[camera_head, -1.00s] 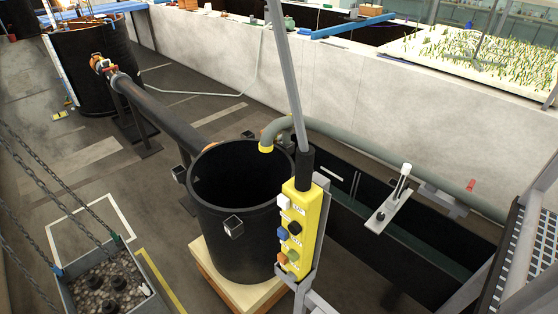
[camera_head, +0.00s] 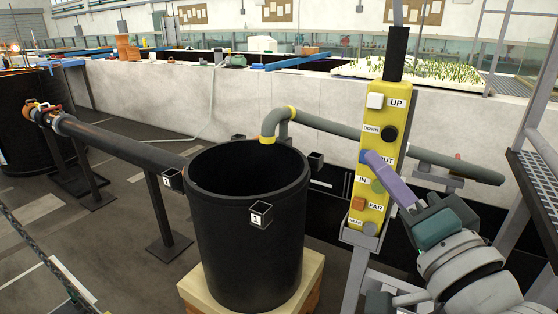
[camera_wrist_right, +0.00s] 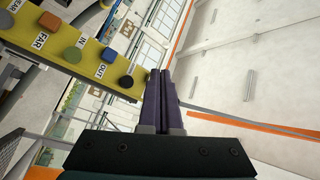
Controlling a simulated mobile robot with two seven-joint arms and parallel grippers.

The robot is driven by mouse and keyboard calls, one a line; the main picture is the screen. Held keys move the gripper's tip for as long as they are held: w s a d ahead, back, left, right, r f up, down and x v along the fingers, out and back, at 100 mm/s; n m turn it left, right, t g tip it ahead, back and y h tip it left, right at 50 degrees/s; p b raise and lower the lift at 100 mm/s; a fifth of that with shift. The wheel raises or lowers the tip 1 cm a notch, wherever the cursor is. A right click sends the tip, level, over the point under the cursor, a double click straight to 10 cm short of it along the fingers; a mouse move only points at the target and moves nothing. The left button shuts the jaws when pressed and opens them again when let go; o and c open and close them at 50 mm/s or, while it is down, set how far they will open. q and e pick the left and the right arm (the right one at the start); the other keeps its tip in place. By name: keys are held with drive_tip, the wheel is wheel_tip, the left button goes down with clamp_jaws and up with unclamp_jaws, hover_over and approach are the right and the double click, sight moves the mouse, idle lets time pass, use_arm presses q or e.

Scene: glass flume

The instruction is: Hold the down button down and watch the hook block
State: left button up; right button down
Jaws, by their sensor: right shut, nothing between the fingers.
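The yellow pendant box (camera_head: 374,185) hangs upright at right of centre in the head view. The black DOWN button (camera_head: 389,133) is below the white UP button (camera_head: 375,101). My right gripper (camera_head: 368,157), with purple fingers, is shut and empty. In the head view its tips overlap the box by the blue OUT button, below the black one. In the wrist view the tips (camera_wrist_right: 160,73) are just right of the black button (camera_wrist_right: 127,82), apart from it in the picture; I see no press. The hook block is not in view. My left gripper is not in view.
Also on the box are a green IN button (camera_head: 378,186) and orange FAR button (camera_head: 358,203). A black tub (camera_head: 249,240) stands on a wooden base left of it. A grey pipe (camera_head: 340,128) runs behind. A metal grating (camera_head: 535,190) is at right.

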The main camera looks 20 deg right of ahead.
sight(390, 134)
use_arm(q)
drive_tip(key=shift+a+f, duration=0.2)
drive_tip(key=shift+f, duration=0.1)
use_arm(e)
drive_tip(key=shift+a, duration=0.15)
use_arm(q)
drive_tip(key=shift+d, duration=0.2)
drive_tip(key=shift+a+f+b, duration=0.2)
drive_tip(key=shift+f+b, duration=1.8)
use_arm(e)
drive_tip(key=shift+w+d, duration=1.4)
drive_tip(key=shift+d, duration=0.3)
drive_tip(key=shift+w+d, duration=1.4)
drive_tip(key=shift+d, duration=0.3)
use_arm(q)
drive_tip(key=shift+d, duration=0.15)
